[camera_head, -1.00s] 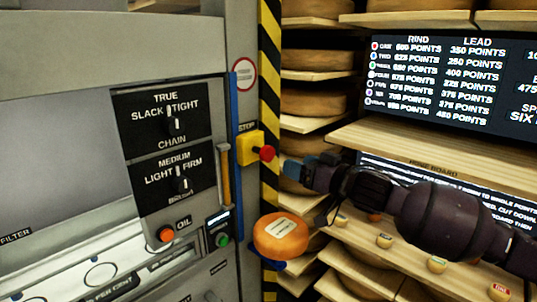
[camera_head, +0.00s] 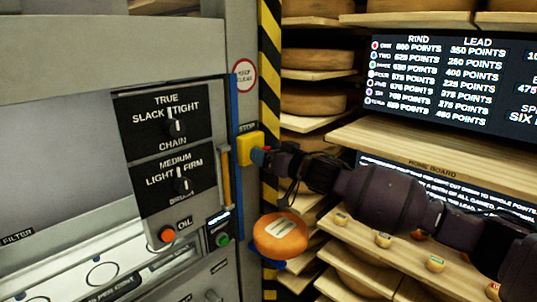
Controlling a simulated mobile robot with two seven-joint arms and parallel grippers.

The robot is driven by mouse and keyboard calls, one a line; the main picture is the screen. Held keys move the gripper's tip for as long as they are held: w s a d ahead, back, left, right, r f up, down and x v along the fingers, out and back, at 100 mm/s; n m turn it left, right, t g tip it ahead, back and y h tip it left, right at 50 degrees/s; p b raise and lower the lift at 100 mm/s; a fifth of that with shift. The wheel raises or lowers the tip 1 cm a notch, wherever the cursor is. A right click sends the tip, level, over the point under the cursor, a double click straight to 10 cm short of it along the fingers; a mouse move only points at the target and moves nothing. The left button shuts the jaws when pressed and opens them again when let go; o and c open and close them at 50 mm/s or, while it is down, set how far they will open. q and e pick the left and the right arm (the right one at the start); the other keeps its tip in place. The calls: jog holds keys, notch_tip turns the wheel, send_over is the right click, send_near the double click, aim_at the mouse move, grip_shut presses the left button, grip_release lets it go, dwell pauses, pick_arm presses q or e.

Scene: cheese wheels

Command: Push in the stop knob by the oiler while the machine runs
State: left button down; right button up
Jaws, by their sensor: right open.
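The stop knob's yellow box (camera_head: 245,150) is mounted on the grey post under the "STOP" label, at the machine's right edge. Its red knob is now mostly hidden behind my right gripper (camera_head: 262,156), with a trace of red at the blue fingertips. The fingertips are at the knob and seem to touch it; I cannot tell how far the knob is pressed. My right gripper is open, and its dark arm comes in from the right. The orange oil button (camera_head: 167,235) is on the machine's lower panel beside the "OIL" label. My left gripper is not in view.
Cheese wheels (camera_head: 316,60) fill wooden shelves on the right. An orange cheese wheel (camera_head: 280,236) sits below the arm. A score screen (camera_head: 450,85) hangs at upper right.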

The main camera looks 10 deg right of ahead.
jog(key=c, duration=1.3)
jog(key=shift+w+a+r+p, duration=0.15)
jog(key=shift+w+a+p, duration=0.1)
jog(key=shift+p, duration=0.15)
jog(key=shift+o, duration=0.2)
jog(key=shift+w+a+p, duration=0.2)
jog(key=shift+w+p, duration=0.1)
jog(key=shift+w, duration=0.15)
jog(key=o, duration=1.3)
jog(key=shift+w+a, duration=0.1)
jog(key=shift+c, duration=0.2)
jog(key=shift+s, duration=0.2)
